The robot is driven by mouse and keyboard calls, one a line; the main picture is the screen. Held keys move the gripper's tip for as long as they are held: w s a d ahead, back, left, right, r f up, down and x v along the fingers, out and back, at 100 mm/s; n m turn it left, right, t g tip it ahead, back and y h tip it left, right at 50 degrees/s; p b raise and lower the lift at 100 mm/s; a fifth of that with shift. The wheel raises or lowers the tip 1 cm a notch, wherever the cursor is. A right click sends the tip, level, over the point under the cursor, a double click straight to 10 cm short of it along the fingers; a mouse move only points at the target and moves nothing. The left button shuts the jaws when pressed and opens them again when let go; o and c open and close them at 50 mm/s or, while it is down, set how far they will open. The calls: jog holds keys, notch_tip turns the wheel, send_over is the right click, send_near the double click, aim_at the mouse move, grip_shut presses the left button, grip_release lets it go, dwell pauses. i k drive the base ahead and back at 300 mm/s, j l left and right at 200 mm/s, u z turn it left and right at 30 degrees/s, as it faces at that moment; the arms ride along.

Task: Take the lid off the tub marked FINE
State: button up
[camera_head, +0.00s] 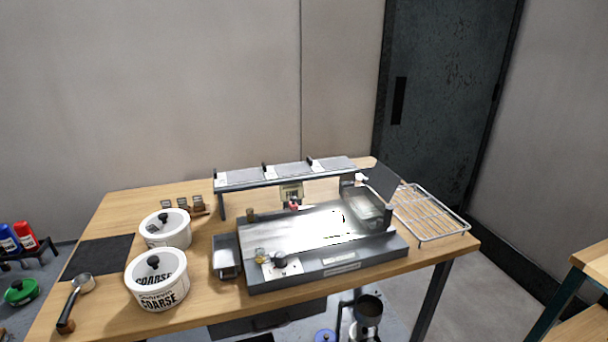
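Two white round tubs with black-knobbed lids stand on the left part of the wooden table. The front tub (158,290) reads COARSE on its side, and its lid (170,266) also shows COARSE. The back tub (182,239) stands just behind it, with its lid (178,226) on; any marking on it is too small to read, and the front tub hides part of its side. I cannot read FINE on either. My gripper is not in view.
A metal machine (325,268) fills the table's middle, right of the tubs. A portafilter (75,300) lies left of the front tub, near a dark mat (98,257). Small jars (183,203) stand behind the back tub. A wire rack (430,212) lies at right.

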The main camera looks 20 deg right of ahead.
aim_at(166, 223)
jog(key=i+l, duration=0.1)
jog(key=k+j+u, duration=0.5)
jog(key=j, duration=0.15)
jog(key=i+j+z, duration=0.25)
jog(key=j+z, duration=0.25)
jog(key=j, duration=1.15)
jog(key=j+z, duration=0.45)
jog(key=j, duration=1.2)
jog(key=i+l+u, duration=0.1)
jog(key=i+l, duration=0.15)
jog(key=i+l+u, duration=0.1)
jog(key=l, duration=0.3)
jog(key=i+l+u, duration=0.15)
jog(key=i+l, duration=0.2)
jog(key=i+l+u, duration=0.1)
jog(key=l, duration=0.3)
jog(key=i, duration=0.1)
